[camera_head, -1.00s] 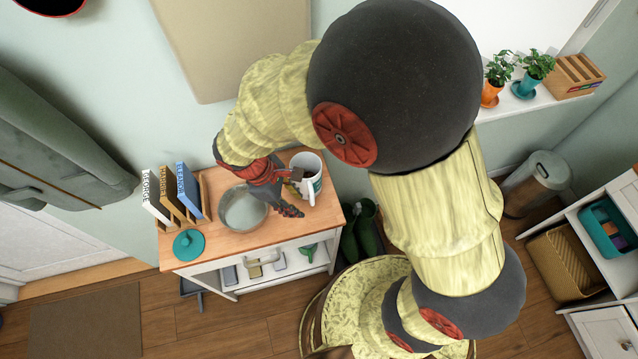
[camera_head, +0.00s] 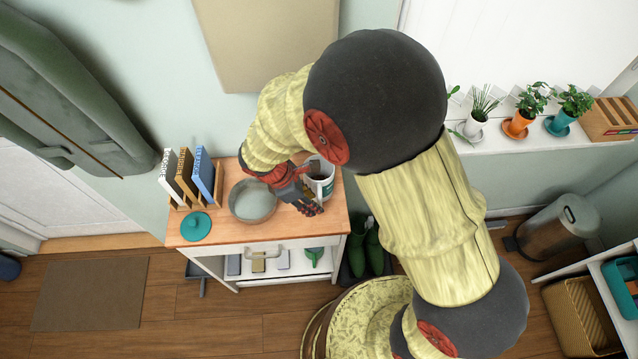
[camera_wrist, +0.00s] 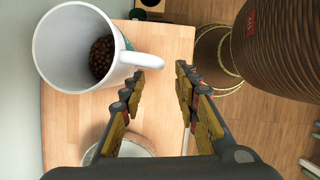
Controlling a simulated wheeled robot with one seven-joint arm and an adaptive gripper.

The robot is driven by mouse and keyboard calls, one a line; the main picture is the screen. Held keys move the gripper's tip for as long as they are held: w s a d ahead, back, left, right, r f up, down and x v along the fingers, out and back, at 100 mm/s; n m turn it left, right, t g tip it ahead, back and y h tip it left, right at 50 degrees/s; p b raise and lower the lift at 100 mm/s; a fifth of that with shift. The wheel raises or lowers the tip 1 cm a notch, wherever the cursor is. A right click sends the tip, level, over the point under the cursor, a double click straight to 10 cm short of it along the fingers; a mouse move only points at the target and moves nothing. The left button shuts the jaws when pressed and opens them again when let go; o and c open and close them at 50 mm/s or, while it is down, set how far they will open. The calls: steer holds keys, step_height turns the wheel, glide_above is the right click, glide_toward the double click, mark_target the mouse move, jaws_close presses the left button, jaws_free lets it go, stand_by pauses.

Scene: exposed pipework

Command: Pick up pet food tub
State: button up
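The pet food tub is a white, mug-like tub (camera_head: 325,186) with a side handle and teal print, upright on the wooden top of a small cabinet (camera_head: 290,229). In the wrist view the tub (camera_wrist: 75,50) is at upper left, with brown kibble inside. My gripper (camera_wrist: 158,78) is open, its two fingers apart with nothing held between them. The tub's handle reaches toward the gap, just beyond the fingertips and nearer the left finger; contact is unclear. In the head view my gripper (camera_head: 312,207) is at the tub's front and partly hides it.
A round grey bowl (camera_head: 252,201) stands close to the left of my gripper. A teal lid (camera_head: 195,227) and a rack of books (camera_head: 204,177) are further left. Green boots (camera_head: 365,248) stand on the floor right of the cabinet. Potted plants (camera_head: 519,120) line a ledge.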

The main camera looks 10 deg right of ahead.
steer(key=x, duration=0.2)
steer(key=b+x, duration=0.1)
steer(key=x, duration=0.2)
steer(key=shift+d+r, duration=0.15)
steer(key=shift+d, duration=0.15)
steer(key=shift+c, duration=0.3)
steer(key=c, duration=0.7)
jaws_close()
